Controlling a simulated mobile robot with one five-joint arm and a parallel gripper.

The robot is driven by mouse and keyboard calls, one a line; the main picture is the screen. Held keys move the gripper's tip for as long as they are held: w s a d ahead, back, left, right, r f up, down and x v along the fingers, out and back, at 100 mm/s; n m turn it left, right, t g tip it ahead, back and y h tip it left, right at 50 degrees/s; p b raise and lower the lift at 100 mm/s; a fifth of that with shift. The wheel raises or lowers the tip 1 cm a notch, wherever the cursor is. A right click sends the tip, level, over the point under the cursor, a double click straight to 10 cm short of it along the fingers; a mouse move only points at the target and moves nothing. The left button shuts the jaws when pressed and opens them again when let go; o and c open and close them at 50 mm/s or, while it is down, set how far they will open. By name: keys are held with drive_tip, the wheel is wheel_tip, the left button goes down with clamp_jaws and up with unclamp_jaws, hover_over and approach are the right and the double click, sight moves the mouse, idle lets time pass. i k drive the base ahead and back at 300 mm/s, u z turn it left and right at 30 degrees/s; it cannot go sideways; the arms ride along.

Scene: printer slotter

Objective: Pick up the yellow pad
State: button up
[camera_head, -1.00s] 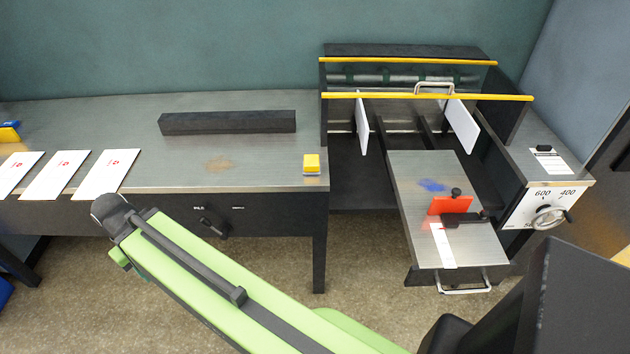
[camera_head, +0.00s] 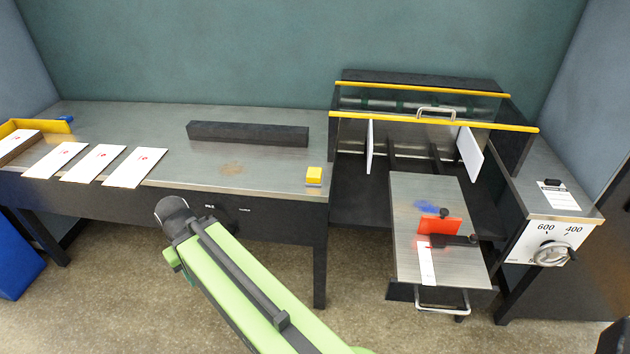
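The yellow pad (camera_head: 314,174) is a small yellow block with a pale grey underside. It sits on the metal table (camera_head: 260,176) near its front right corner, left of the slotter machine. My green arm reaches up from the bottom of the view. Its dark rounded end shows in front of the table's front edge, to the left of the pad and apart from it. The fingers of my gripper cannot be made out.
A long black bar (camera_head: 248,134) lies at the back of the table. Several white cards (camera_head: 135,167) lie at the left, near a yellow-edged tray (camera_head: 38,125). The slotter (camera_head: 432,123) has a metal feed plate (camera_head: 437,205) with an orange block (camera_head: 440,226). Table space around the pad is clear.

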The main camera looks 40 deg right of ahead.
sight(314, 175)
drive_tip(key=z, duration=0.2)
drive_tip(key=i, duration=0.9)
drive_tip(key=u, duration=0.25)
